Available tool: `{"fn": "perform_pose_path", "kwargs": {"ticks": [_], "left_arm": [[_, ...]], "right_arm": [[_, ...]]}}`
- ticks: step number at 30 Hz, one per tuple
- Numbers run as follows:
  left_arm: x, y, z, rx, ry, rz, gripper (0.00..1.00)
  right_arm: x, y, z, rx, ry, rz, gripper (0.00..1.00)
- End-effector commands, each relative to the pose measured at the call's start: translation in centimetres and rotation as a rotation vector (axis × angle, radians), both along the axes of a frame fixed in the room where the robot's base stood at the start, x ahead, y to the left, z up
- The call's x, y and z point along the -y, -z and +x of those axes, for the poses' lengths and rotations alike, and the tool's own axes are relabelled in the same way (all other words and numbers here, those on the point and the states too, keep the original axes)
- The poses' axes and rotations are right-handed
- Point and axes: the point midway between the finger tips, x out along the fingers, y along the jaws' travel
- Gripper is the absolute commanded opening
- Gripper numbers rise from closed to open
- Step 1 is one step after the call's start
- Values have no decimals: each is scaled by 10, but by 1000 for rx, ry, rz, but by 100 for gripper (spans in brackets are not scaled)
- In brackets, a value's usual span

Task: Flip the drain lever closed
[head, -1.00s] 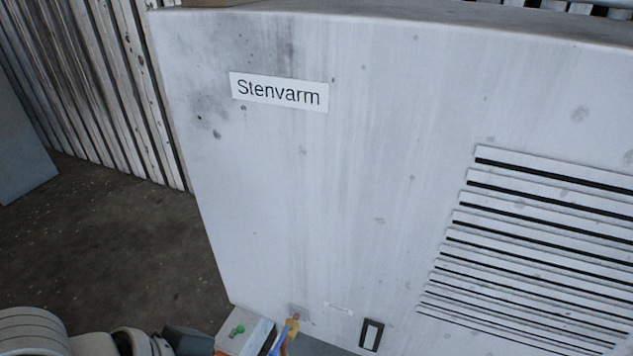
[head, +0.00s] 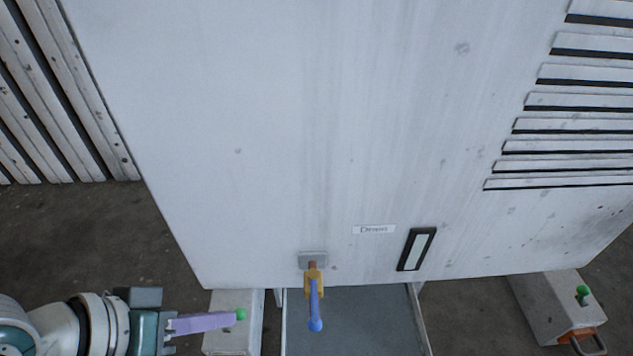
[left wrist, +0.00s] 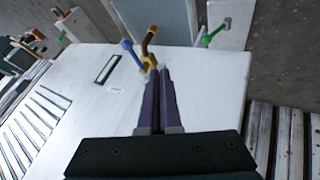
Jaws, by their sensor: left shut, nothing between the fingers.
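The drain lever (head: 315,308) has a blue handle with a ball end on a yellow valve body (head: 314,275). It sticks out low on the white housing, its ball end toward the bottom of the head view. The lever also shows in the left wrist view (left wrist: 132,54), beside a brown spout (left wrist: 148,40). My left gripper (head: 230,319) has purple fingers pressed together, with nothing between them. It is left of the lever, with a gap to the lever in the head view. In the left wrist view the fingertips (left wrist: 159,70) overlap the valve's edge; contact cannot be told.
A small label (head: 374,229) and a dark-framed window (head: 416,249) are right of the valve. A grey tray (head: 365,315) lies below. Feet with green knobs stand at left (head: 222,299) and right (head: 545,305). Louvres (head: 590,105) are at the upper right.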

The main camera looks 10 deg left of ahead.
Motion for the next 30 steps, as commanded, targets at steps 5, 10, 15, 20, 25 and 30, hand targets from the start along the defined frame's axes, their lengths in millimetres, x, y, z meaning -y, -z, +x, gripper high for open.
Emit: {"fn": "perform_pose_path", "kwargs": {"ticks": [5,10,15,20,25,30], "left_arm": [[0,0,0,0,1,1,0],[5,12,7,3,0,-2,0],[16,40,24,3,0,-2,0],[30,68,42,4,1,-2,0],[48,77,57,3,4,-5,0],[67,72,62,2,2,-2,0]], "right_arm": [[1,0,0,1,1,-3,50],[2,12,0,2,-1,-5,50],[2,40,0,2,-3,-6,50],[2,69,0,1,-3,-6,50],[2,84,0,-2,-3,-7,50],[2,89,0,-1,-4,-7,50]]}}
